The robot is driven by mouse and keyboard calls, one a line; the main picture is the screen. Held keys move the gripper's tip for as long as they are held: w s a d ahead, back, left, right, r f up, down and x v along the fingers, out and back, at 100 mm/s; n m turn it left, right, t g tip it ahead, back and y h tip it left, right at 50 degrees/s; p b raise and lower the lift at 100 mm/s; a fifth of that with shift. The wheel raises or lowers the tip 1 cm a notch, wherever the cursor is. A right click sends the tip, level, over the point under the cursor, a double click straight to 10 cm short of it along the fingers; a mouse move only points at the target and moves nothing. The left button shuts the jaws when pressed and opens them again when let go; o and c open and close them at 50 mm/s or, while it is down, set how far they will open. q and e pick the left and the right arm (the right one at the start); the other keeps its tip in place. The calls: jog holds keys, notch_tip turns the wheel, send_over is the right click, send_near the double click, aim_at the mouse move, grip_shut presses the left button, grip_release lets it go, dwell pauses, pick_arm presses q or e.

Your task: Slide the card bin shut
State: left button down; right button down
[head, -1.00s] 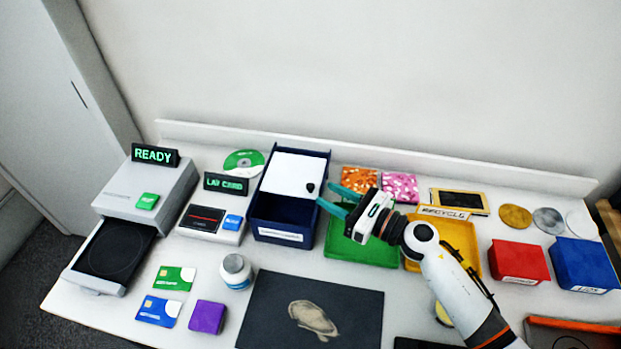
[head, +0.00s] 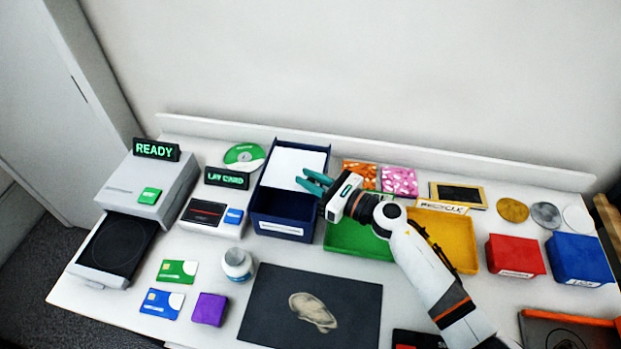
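The card bin (head: 282,228) is a dark blue box with a white label on its front, standing left of the table's middle. Its white sliding lid (head: 292,162) covers the back part, and the front part is open and dark inside. My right gripper (head: 301,176) reaches in from the right over the lid's front right corner. Its two teal fingers are apart, one on each side of where the lid's small black knob sits. The knob is hidden by the fingers, and I cannot tell whether they touch it. My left gripper is not in view.
A green tray (head: 352,240) and a yellow tray (head: 460,256) lie under my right arm. A card device (head: 207,228) stands close left of the bin. Orange and pink packets (head: 399,180) lie behind the trays. A dark mat (head: 350,311) lies in front.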

jog(key=s+a+p, duration=0.1)
jog(key=s, duration=0.6)
jog(key=shift+s+a+f, duration=0.15)
jog(key=shift+s+a, duration=0.1)
jog(key=shift+s, duration=0.05)
jog(key=c, duration=1.5)
grip_release()
jog(key=shift+o, duration=0.6)
jog(key=shift+s, duration=0.15)
